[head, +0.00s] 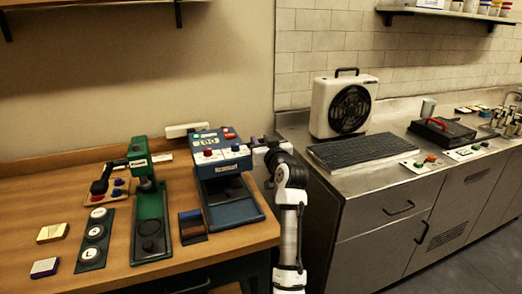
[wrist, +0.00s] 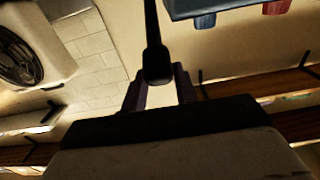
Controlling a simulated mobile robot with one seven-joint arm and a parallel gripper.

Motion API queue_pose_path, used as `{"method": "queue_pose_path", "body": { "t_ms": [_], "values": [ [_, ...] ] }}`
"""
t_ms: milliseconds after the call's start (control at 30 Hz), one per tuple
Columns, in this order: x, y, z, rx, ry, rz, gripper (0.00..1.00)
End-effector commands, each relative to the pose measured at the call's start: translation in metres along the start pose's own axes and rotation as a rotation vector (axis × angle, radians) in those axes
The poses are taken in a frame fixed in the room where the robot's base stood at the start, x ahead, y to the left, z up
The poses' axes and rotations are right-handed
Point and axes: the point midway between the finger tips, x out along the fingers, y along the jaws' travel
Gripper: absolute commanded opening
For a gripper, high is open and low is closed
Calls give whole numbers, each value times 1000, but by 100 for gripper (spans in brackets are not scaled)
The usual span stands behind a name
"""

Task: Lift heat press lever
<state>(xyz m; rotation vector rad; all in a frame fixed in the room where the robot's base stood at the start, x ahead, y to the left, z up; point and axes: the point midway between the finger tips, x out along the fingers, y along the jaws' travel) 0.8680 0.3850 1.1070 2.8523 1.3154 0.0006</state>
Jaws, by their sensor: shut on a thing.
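The blue heat press (head: 230,213) stands on the wooden table near its right end, with a lit display and coloured buttons on top. A corner of a blue body with blue and red knobs also shows at the top of the wrist view (wrist: 205,10). My gripper (head: 262,152) is at the press's upper right side. In the wrist view, my gripper (wrist: 158,88) is shut on the black end of a lever (wrist: 153,45), which sits between the fingers. In the head view the lever is hidden by my gripper and arm.
A steel counter (head: 345,178) on the right holds a fan (head: 347,105), a dark ridged mat (head: 360,148) and a black box with a red handle (head: 442,132).

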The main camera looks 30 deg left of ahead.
Motion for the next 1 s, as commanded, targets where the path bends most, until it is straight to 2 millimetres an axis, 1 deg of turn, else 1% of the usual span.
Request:
{"method": "queue_pose_path", "body": {
  "t_ms": [33, 200, 700, 733, 900, 1000],
  "values": [
    [1, 1, -8, -2, 11, 2, 0],
    [5, 1, -14, -1, 10, 2, 0],
    [7, 1, -18, -2, 12, 2, 0],
    [7, 1, -18, -2, 12, 2, 30],
    [7, 1, -15, -1, 8, 2, 51],
    [7, 1, -14, 0, 5, 1, 51]
  ]
}}
